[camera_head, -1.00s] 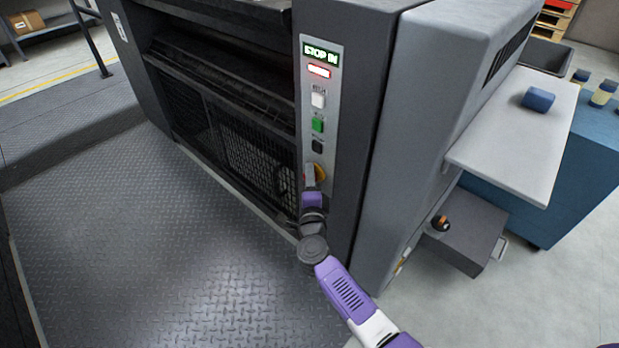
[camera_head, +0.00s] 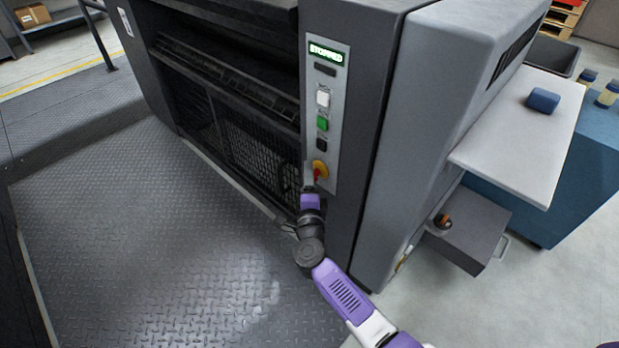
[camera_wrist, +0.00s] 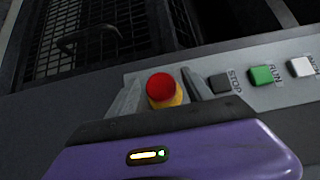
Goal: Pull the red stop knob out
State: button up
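The red stop knob (camera_head: 317,174) with its yellow collar (camera_head: 321,167) sits at the bottom of the control strip (camera_head: 341,88). The display (camera_head: 325,54) at the top of the strip reads STOPPED, and the lamp (camera_head: 325,70) below it is dark. My gripper (camera_head: 308,180) is just in front of the knob, to its lower left. In the wrist view the round red knob (camera_wrist: 160,86) shows between the two grey fingers of my gripper (camera_wrist: 163,80). The fingers stand apart, with a gap beside the red head. Their exact depth relative to the knob is hard to tell.
White (camera_head: 322,98), green (camera_head: 322,123) and dark (camera_head: 321,145) buttons line the strip above the knob. A mesh guard (camera_head: 250,150) is left of the panel. A grey shelf (camera_head: 515,130) projects at right. The treadplate floor (camera_head: 150,240) is clear.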

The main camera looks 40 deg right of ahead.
jog(key=p+v, duration=0.2)
jog(key=v, duration=0.6)
jog(key=shift+w, duration=0.1)
dwell(0.5)
